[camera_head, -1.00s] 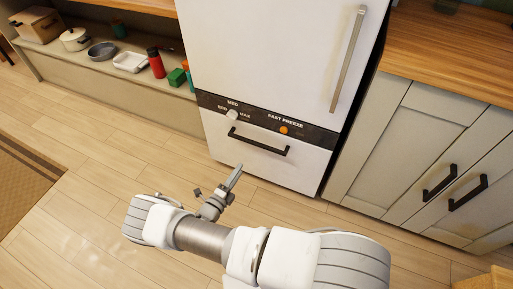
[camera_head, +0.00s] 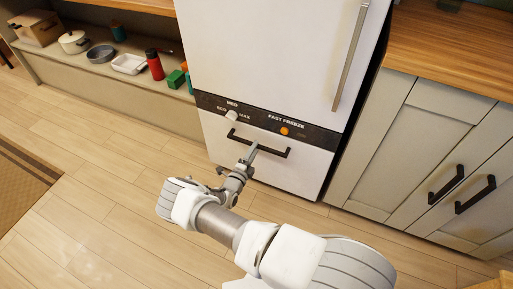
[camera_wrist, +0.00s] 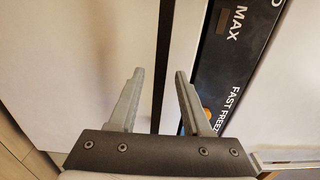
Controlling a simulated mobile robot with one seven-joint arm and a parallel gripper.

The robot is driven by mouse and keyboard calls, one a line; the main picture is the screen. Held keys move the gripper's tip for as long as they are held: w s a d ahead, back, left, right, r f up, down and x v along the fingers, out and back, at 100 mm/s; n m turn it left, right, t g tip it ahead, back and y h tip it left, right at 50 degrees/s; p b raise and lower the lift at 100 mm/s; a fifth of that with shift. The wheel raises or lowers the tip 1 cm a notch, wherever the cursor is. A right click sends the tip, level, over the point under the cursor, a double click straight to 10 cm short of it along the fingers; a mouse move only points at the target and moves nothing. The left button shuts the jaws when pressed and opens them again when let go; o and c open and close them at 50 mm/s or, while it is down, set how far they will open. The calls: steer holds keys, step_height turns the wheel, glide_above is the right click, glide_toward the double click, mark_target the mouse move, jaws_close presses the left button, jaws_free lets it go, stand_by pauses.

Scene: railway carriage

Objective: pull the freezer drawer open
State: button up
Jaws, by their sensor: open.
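The freezer drawer (camera_head: 300,171) is the white lower front of the fridge and looks shut. Its long black bar handle (camera_head: 273,150) runs across its upper part. My gripper (camera_head: 251,153) is at the handle, near its middle. In the wrist view my gripper (camera_wrist: 159,73) is open, with one grey finger on each side of the black handle (camera_wrist: 164,45). The handle shows in the gap between the fingers; I cannot tell how deep it sits there. Gaps show between it and both fingers. Part of the handle is hidden behind the gripper.
A dark control panel (camera_head: 257,120) with a white knob (camera_head: 231,115) and an orange button (camera_head: 284,131) lies just above the drawer. Cabinets (camera_head: 430,150) stand close on the right. A low shelf (camera_head: 100,75) with pots and bottles is on the left. The wooden floor (camera_head: 95,180) in front is clear.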

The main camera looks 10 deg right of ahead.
steer(key=shift+x, duration=1.35)
jaws_close()
stand_by(0.4)
